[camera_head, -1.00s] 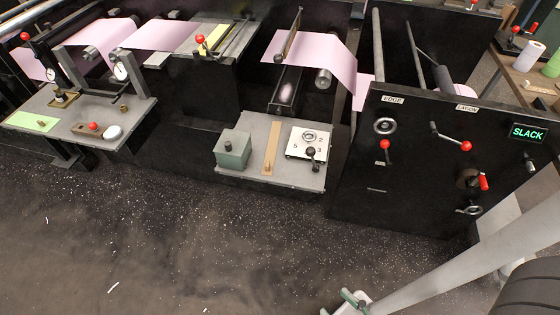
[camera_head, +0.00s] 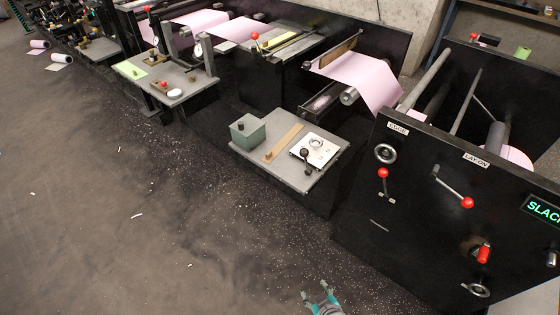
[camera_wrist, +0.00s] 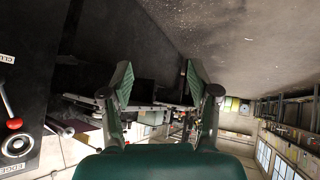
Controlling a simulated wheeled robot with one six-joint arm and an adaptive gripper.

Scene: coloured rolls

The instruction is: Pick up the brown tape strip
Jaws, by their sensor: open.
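The brown tape strip (camera_head: 284,142) lies flat on a grey shelf (camera_head: 309,180) in the head view. It is long and narrow, between a grey-green box (camera_head: 247,131) and a white plate with a dial and a black knob (camera_head: 314,150). My gripper (camera_head: 320,292) is at the bottom of the head view, over the floor, in front of the shelf and well apart from the strip. In the wrist view my gripper (camera_wrist: 158,85) shows its two green fingers spread apart with nothing between them. I cannot make out the strip in the wrist view.
A black panel (camera_head: 430,215) with red-knobbed levers and a lit SLACK sign (camera_head: 541,209) stands at the right. Pink web (camera_head: 365,80) runs over rollers behind the shelf. Another grey table (camera_head: 180,85) with small tools is farther left.

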